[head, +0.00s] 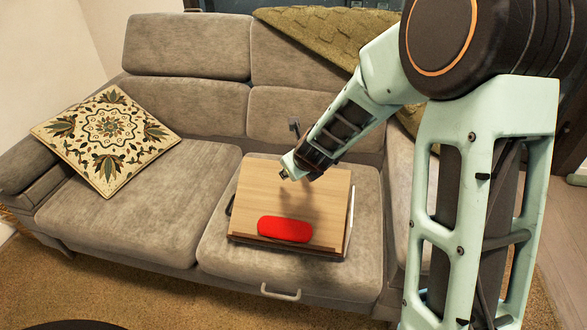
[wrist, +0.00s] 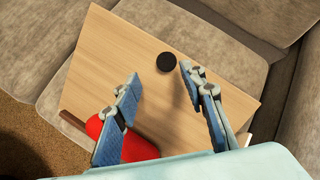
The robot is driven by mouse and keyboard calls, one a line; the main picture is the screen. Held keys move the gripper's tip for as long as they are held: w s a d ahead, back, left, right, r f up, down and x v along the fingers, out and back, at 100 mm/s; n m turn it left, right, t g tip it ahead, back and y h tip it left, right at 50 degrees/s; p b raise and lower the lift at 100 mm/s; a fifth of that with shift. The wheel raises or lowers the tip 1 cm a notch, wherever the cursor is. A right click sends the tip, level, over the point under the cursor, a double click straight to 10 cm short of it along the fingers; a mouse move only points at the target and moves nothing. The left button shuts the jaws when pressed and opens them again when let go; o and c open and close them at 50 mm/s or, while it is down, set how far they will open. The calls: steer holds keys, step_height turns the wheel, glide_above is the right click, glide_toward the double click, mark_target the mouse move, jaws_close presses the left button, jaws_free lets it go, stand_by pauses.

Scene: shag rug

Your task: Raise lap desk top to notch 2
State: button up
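The lap desk's pale wooden top (head: 252,195) rests on the right-hand sofa seat, with a dark lip along its front edge. It fills much of the wrist view (wrist: 105,60). I cannot tell its angle or notch. A red rounded case (head: 285,228) lies at the front of the top, and it shows partly behind a finger in the wrist view (wrist: 140,148). A black disc (wrist: 166,62) lies near the far edge in the wrist view. My gripper (wrist: 160,75) is open and empty, with its fingers apart above the top; its tip (head: 285,173) also shows in the head view.
The grey sofa's backrest (head: 290,112) rises behind the desk. A patterned cushion (head: 105,140) leans at the left, and a green blanket (head: 310,32) drapes over the back. The left seat (head: 135,205) is clear between cushion and desk.

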steer(key=shift+v, duration=2.35)
steer(key=shift+o, duration=0.2)
